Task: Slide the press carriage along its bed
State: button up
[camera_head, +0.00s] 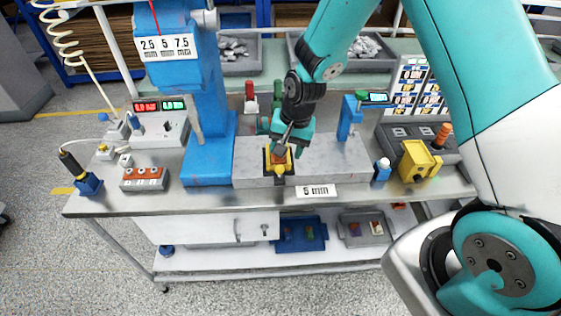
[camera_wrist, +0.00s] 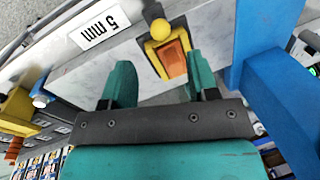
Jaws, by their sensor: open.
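The press carriage (camera_head: 270,166) is a small yellow-and-black block with an orange top and a yellow round knob (camera_head: 282,191) on its front. It sits on the grey stone-like bed (camera_head: 335,160), to the right of the blue press column (camera_head: 208,110). My gripper (camera_head: 289,151) points down over the carriage and hides part of it. In the wrist view the carriage (camera_wrist: 170,60) and its knob (camera_wrist: 160,29) show beyond the open fingers (camera_wrist: 163,76), roughly between them in the picture. Whether the fingers touch it I cannot tell.
A white-capped blue bottle (camera_head: 382,170) and a yellow block (camera_head: 418,160) stand right. An orange-topped switch box (camera_head: 144,179) is left.

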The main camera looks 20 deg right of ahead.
aim_at(280, 166)
jog(key=f, duration=0.2)
jog(key=a+f+p, duration=0.1)
jog(key=f, duration=0.4)
jog(key=shift+w+a+f+p, duration=0.15)
jog(key=shift+w+f+p, duration=0.05)
jog(key=shift+w+p, duration=0.2)
jog(key=shift+c, duration=0.4)
grip_shut()
